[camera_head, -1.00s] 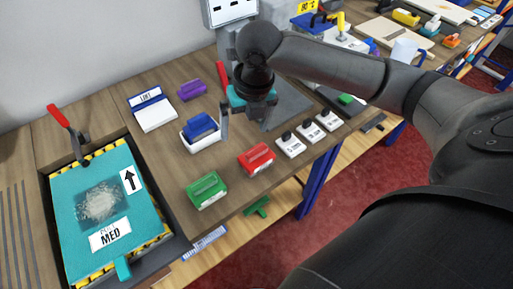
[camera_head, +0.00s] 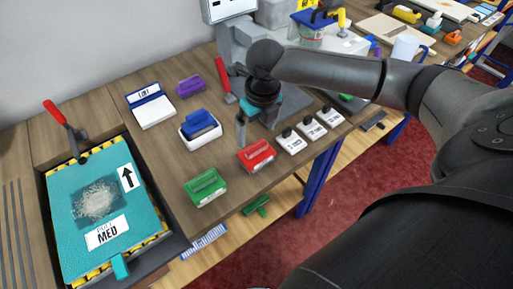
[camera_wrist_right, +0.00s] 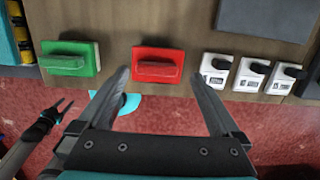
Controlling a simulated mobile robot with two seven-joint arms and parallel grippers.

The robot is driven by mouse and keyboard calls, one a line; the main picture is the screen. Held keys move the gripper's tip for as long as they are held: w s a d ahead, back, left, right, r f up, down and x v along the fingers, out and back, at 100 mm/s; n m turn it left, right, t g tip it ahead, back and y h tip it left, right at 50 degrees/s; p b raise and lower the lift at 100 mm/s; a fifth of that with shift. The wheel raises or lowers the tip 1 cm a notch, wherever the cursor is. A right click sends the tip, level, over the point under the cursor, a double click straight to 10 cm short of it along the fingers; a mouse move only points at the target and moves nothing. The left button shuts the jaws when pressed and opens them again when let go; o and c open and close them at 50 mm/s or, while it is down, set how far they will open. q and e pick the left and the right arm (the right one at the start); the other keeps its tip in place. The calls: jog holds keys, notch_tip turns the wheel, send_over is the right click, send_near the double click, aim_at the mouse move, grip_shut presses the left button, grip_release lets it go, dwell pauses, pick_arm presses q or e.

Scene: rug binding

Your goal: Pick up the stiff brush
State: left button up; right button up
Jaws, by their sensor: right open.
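Several block brushes with grip handles stand on the wooden bench: green (camera_head: 205,187), red (camera_head: 256,155), blue (camera_head: 199,124) and purple (camera_head: 190,86). No readable label tells me which is the stiff one. In the right wrist view the red brush (camera_wrist_right: 157,66) lies ahead, between the lines of the two spread fingers (camera_wrist_right: 160,80), which are open and empty. The green brush (camera_wrist_right: 69,59) is to its left there. A dark forked part, apparently my left gripper (camera_wrist_right: 58,108), shows at the left edge.
White blocks with black knobs (camera_head: 291,142) stand right of the red brush. A teal pad (camera_head: 85,185) labelled MED lies in a clamp frame at left. The bench's front edge is close to the red and green brushes.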

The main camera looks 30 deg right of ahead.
aim_at(257, 147)
jog(key=f, duration=0.5)
jog(key=shift+s+a+f+b, duration=0.2)
jog(key=shift+s+b, duration=0.1)
jog(key=shift+b, duration=0.1)
jog(key=shift+d+r, duration=0.1)
grip_shut()
dwell(0.4)
